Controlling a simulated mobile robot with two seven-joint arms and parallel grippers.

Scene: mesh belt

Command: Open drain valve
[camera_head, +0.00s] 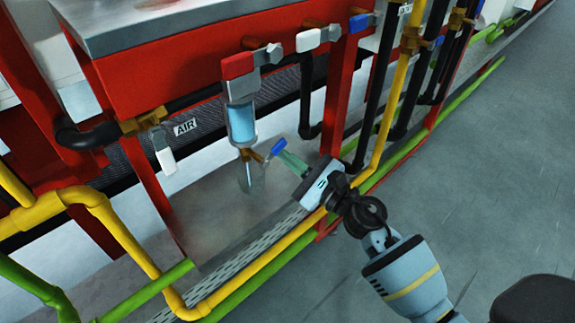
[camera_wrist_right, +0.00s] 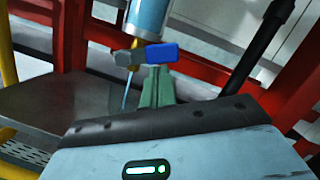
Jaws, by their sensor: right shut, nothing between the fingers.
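The drain valve is a small brass fitting (camera_head: 250,155) under a clear bowl with blue content (camera_head: 241,123), and its lever has a blue grip (camera_head: 279,146). In the right wrist view the blue grip (camera_wrist_right: 161,53) sits right of a grey metal part (camera_wrist_right: 130,58), just beyond my fingertips. My right gripper (camera_head: 286,155) has green fingers, which are together with nothing between them. The fingertips (camera_wrist_right: 157,72) are at the blue grip; I cannot tell whether they touch it. A thin pale streak (camera_head: 245,178) hangs below the fitting. My left gripper is not in view.
A red-handled valve (camera_head: 238,66) is above the bowl, with white (camera_head: 308,40) and blue (camera_head: 360,22) handles to the right. A yellow pipe (camera_head: 392,100) and green pipe (camera_head: 400,152) run along the red frame.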

